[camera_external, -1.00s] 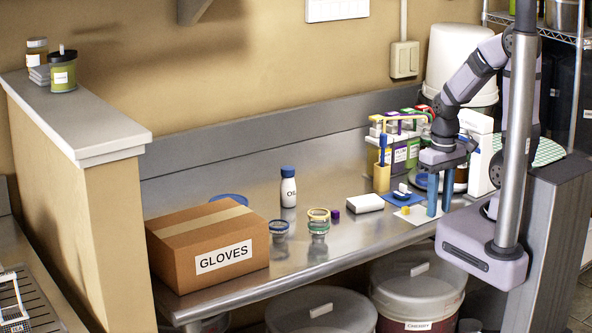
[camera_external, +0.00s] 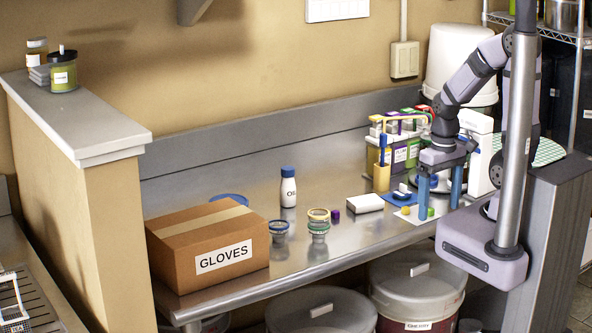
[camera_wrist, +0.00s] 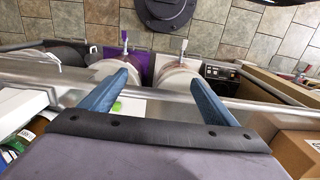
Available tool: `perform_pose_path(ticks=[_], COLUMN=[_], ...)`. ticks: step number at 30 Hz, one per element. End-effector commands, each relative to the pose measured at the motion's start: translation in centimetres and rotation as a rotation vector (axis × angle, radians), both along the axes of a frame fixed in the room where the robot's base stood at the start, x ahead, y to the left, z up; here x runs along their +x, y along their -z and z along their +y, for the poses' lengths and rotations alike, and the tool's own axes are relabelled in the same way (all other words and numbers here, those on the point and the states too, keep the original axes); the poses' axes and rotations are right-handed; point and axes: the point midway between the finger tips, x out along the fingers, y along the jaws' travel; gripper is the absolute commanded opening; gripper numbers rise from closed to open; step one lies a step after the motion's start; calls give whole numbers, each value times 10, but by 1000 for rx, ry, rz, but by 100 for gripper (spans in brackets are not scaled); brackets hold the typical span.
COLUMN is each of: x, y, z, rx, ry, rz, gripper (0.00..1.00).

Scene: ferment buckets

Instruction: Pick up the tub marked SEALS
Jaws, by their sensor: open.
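My gripper (camera_external: 439,207) is open with its two blue fingers pointing down over the right part of the steel counter, and nothing is between them. Its fingers also show spread apart in the wrist view (camera_wrist: 160,79). No marking reading SEALS is legible. Small round tubs stand right of the cardboard box: one with a blue band (camera_external: 279,230), and a pair that looks stacked, with a tan-rimmed upper one (camera_external: 319,214) and a greenish lower one (camera_external: 318,232). They are well left of my gripper. A green cube (camera_external: 431,212) sits on a white sheet by the fingertips.
A GLOVES box (camera_external: 207,245) fills the counter's left end. A white bottle with a blue cap (camera_external: 288,188), a purple cube (camera_external: 336,216), a white block (camera_external: 364,203) and a yellow cube (camera_external: 405,210) stand between. A bottle rack (camera_external: 400,150) is behind my gripper.

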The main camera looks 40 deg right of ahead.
Motion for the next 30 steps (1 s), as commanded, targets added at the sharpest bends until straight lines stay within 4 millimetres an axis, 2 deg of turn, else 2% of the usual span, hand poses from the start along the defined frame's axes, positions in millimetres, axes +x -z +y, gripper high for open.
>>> perform_pose_path(ticks=[5,8,21,26,30], x=[1,1,5,52,98], y=[-4,-13,-78,-70,-67], z=[0,0,0,5,14], rx=[0,0,-3,-32,-52], ry=[0,0,-3,-34,-64], rz=[-2,-4,-6,-104,-204], gripper=[81,81,81,81,81])
